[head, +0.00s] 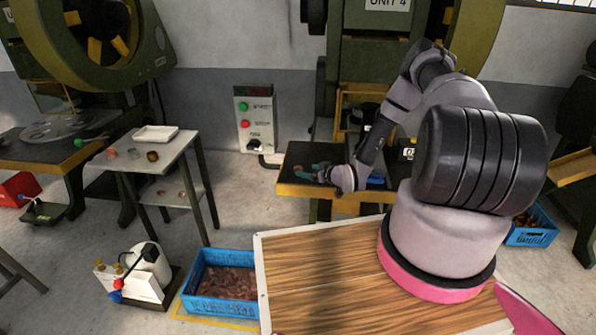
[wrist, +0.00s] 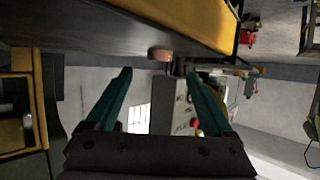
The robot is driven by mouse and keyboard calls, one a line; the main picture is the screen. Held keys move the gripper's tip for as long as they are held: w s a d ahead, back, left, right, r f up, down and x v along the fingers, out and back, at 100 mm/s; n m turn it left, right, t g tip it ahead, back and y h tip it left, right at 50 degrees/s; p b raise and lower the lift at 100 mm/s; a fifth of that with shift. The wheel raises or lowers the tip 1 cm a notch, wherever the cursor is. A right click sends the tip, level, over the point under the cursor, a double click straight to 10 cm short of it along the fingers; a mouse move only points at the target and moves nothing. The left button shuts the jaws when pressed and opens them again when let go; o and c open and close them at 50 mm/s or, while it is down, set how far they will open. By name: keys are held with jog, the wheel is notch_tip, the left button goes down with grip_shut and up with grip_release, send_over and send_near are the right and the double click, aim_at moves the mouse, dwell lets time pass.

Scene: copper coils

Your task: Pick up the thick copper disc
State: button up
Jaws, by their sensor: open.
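A reddish copper disc (wrist: 160,54) shows in the wrist view, at the edge of the dark work surface, ahead of and between my fingertips. My gripper (head: 312,171) has teal fingers pointing left, low over the press's dark table. In the wrist view my gripper (wrist: 160,72) is open, with nothing between its fingers. The disc looks short and thick, but its full shape is too small to tell. The wrist picture appears upside down.
The press table (head: 300,189) has a yellow front edge. A side table (head: 178,150) at left holds a white tray (head: 156,133) and small copper pieces (head: 133,153). A control box (head: 256,118) stands behind. A blue crate (head: 192,292) stands on the floor.

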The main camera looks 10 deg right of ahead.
aim_at(302, 170)
jog(key=x, duration=0.5)
jog(key=shift+w+f, duration=0.1)
jog(key=shift+f, duration=0.1)
grip_shut()
